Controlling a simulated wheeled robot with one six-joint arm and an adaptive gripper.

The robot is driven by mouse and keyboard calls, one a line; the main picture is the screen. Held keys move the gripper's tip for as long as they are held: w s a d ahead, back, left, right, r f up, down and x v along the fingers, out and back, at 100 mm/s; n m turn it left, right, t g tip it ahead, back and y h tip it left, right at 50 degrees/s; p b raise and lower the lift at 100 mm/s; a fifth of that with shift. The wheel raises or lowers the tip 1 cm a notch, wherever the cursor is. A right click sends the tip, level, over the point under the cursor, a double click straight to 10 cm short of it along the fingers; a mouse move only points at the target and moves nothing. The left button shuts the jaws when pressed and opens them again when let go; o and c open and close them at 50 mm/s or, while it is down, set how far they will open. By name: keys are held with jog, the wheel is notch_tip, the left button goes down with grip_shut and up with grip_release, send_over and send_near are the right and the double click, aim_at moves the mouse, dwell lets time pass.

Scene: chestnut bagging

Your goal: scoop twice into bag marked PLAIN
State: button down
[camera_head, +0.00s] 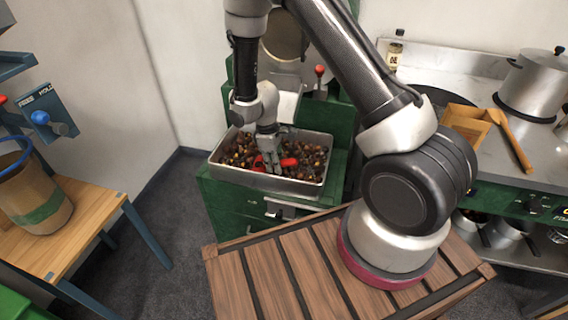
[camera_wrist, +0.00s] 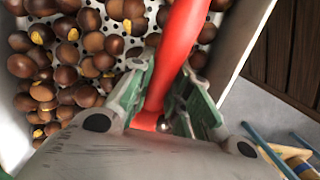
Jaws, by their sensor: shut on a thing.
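My gripper (camera_head: 269,158) is over the metal tray (camera_head: 262,186), low among the chestnuts (camera_head: 240,152). It is shut on a red handle (camera_wrist: 178,50), which runs between the two green fingers in the wrist view. Red parts of it (camera_head: 288,162) also show on both sides of the fingers in the head view. The scoop's bowl cannot be made out. A brown bag (camera_head: 38,200) with a green band and a blue rim stands at the left on a wooden table. No word can be read on it.
The wooden table (camera_head: 100,201) has blue legs. A blue panel (camera_head: 48,112) with a blue knob is above the bag. At right, a counter holds a wooden box (camera_head: 468,121), a wooden spoon (camera_head: 514,140) and a steel pot (camera_head: 532,84). Open floor lies between table and tray.

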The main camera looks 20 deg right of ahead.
jog(key=shift+w+a+f+t+y, duration=0.15)
jog(key=shift+w+a, duration=0.3)
jog(key=shift+a, duration=0.15)
jog(key=shift+w+a+f+t+y, duration=0.15)
jog(key=shift+w+a, duration=0.25)
jog(key=shift+a, duration=0.2)
jog(key=shift+w+a+r+t+y, duration=0.15)
jog(key=shift+w+r+t+y, duration=0.05)
jog(key=shift+r+t+y, duration=0.6)
jog(key=shift+y, duration=0.6)
jog(key=shift+s+d+v, duration=0.15)
jog(key=shift+s+v, duration=0.05)
jog(key=shift+v, duration=0.8)
jog(key=shift+s+d+v, duration=0.15)
jog(key=shift+v, duration=0.9)
jog(key=shift+s+d+v, duration=0.15)
jog(key=shift+s+v, duration=0.05)
jog(key=shift+v, duration=0.8)
jog(key=shift+f, duration=0.15)
